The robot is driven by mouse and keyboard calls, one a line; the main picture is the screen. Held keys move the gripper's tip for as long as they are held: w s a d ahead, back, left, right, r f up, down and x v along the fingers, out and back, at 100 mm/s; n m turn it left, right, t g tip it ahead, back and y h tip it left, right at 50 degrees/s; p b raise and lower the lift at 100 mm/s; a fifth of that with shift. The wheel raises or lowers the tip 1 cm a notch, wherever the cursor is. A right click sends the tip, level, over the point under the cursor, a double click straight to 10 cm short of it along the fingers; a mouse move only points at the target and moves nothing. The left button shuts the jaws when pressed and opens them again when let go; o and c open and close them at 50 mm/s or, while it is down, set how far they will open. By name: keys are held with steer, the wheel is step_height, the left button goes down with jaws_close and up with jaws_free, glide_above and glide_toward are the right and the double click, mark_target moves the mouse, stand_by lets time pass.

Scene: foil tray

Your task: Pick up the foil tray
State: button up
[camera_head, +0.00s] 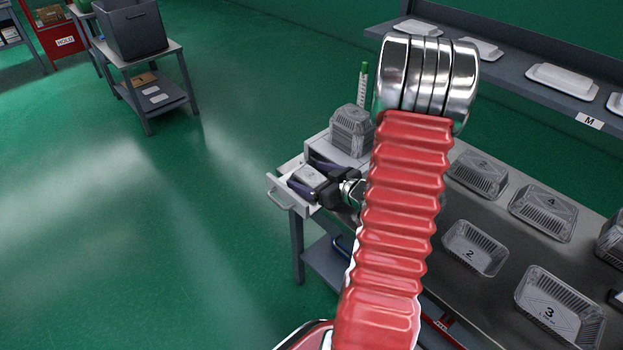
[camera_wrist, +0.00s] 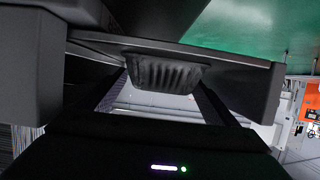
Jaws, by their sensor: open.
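My gripper (camera_head: 311,178) is open over the pulled-out drawer at the left end of the bench. A pale grey piece that looks like a small foil tray (camera_head: 309,173) lies between its dark purple-padded fingers. The wrist view shows a dark, ribbed tray wall (camera_wrist: 165,73) between the two spread fingers, with the pale drawer floor (camera_wrist: 160,101) below it. I cannot tell whether either finger touches the tray. Its far parts are hidden by the fingers.
Several other foil trays stand on the bench, among them tray 2 (camera_head: 475,248), tray 3 (camera_head: 559,308) and tray 4 (camera_head: 543,212). A foil tray stack (camera_head: 351,131) sits on the drawer unit behind my gripper. The floor (camera_head: 180,240) at left is clear.

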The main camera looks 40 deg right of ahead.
steer(key=shift+c, duration=0.2)
steer(key=c, duration=1.1)
